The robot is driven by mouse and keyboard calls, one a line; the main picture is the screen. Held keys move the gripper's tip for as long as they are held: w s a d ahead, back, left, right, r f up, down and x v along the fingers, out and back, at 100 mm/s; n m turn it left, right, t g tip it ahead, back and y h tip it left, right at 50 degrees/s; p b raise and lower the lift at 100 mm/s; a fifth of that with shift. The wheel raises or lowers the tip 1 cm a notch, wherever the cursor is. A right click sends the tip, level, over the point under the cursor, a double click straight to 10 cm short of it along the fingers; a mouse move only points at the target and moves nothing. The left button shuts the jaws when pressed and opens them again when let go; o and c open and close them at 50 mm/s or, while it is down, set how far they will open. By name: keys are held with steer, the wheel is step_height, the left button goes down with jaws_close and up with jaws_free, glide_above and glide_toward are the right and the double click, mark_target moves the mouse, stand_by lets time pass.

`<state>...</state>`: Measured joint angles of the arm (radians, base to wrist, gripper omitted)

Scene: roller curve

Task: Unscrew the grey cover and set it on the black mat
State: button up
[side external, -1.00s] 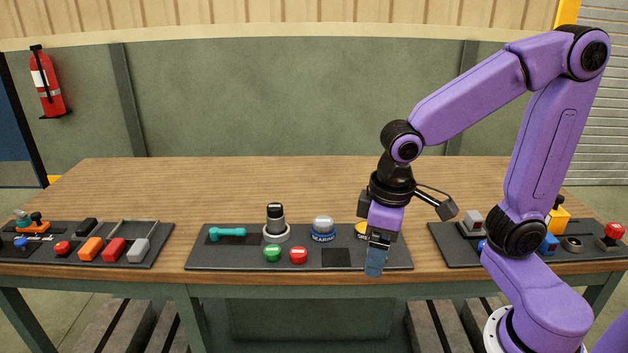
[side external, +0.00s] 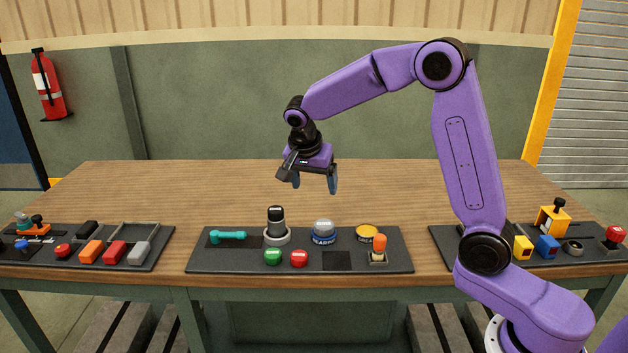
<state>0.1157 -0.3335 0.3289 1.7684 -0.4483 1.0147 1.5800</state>
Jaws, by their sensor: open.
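The grey cover (side external: 323,226) is a rounded cap seated on a blue ring base (side external: 324,239) with white lettering, in the middle of the centre board. The black mat (side external: 336,261) is a dark square at the front of the same board, right of the red button, and it is bare. My gripper (side external: 315,184) is open and empty. It hangs above the table behind the board, with its blue-grey fingers pointing down, higher than the grey cover and apart from it.
On the centre board (side external: 205,265) stand a teal handle (side external: 228,235), a black-topped knob (side external: 276,222), green (side external: 273,256) and red (side external: 299,258) buttons, a yellow disc (side external: 366,232) and an orange-topped switch (side external: 379,246). Other boards flank it. The table behind is clear.

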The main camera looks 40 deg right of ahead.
mark_target(321, 224)
steer(key=x, duration=1.7)
steer(key=shift+w+d+f, duration=0.15)
steer(key=shift+w+d, duration=0.05)
steer(key=shift+d, duration=0.25)
steer(key=shift+m, duration=0.3)
steer(key=c, duration=1.3)
steer(key=shift+o, duration=0.2)
steer(key=n+t, duration=0.1)
steer(key=n, duration=0.3)
steer(key=shift+y, duration=0.4)
steer(key=n+t, duration=0.1)
steer(key=n, duration=0.1)
steer(key=shift+n+y, duration=0.3)
steer(key=shift+w+a+n, duration=0.1)
steer(key=shift+n, duration=0.4)
